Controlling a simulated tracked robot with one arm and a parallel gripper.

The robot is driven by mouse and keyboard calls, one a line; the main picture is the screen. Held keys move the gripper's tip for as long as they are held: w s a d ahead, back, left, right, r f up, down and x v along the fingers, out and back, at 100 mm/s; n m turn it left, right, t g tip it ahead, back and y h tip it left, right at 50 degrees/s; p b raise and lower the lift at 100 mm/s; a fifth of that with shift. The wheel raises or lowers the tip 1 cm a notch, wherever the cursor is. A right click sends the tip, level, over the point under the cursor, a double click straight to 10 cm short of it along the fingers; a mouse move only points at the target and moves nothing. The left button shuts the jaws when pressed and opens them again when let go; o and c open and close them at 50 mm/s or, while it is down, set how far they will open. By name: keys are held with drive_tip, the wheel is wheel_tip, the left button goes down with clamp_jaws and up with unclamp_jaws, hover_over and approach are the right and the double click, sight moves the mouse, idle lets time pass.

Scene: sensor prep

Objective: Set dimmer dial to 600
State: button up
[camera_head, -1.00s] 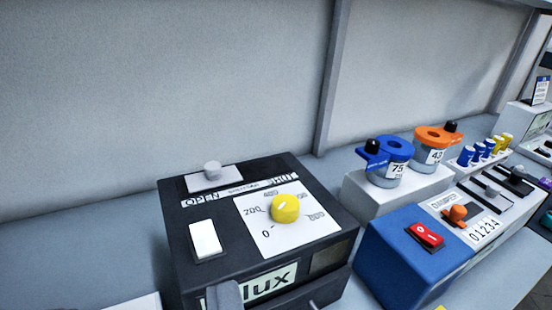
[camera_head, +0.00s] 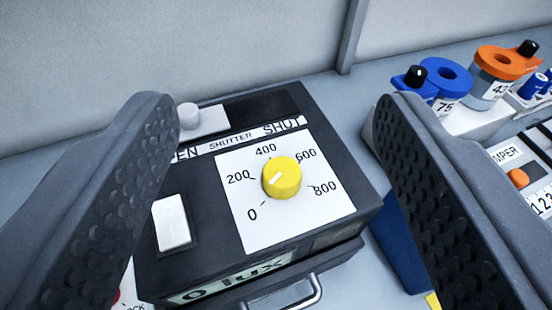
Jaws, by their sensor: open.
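The yellow dimmer dial (camera_head: 288,186) stands on a white scale plate (camera_head: 240,225) on top of a black box (camera_head: 355,185). The scale reads 0, 200, 400, 600 and 800. The dial's white mark points to the lower left, toward the 0. The box's front display (camera_head: 235,276) reads 0 lux. My gripper (camera_head: 277,100) is open, with one dark finger on each side of the picture. The dial shows between the fingers, and neither finger touches it.
A white rocker switch (camera_head: 171,222) and a shutter slider with a pale knob (camera_head: 189,116) are left of the dial. A metal handle (camera_head: 312,290) is on the box front. Blue (camera_head: 449,80) and orange (camera_head: 500,63) ring-topped holders stand at the right. A wall is behind.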

drive_tip(key=w+r+n+g+y+p, duration=0.1)
drive_tip(key=w+n+g+p, duration=0.3)
drive_tip(key=p, duration=0.3)
drive_tip(key=n+g+h+p, duration=0.1)
drive_tip(key=n+g+p, duration=1.15)
drive_tip(key=p, duration=1.35)
hover_over(282, 174)
wheel_tip(282, 174, down, 4)
drive_tip(key=n+t, duration=0.1)
wheel_tip(282, 174, down, 13)
drive_tip(key=shift+f+p, duration=0.2)
drive_tip(key=shift+p, duration=0.25)
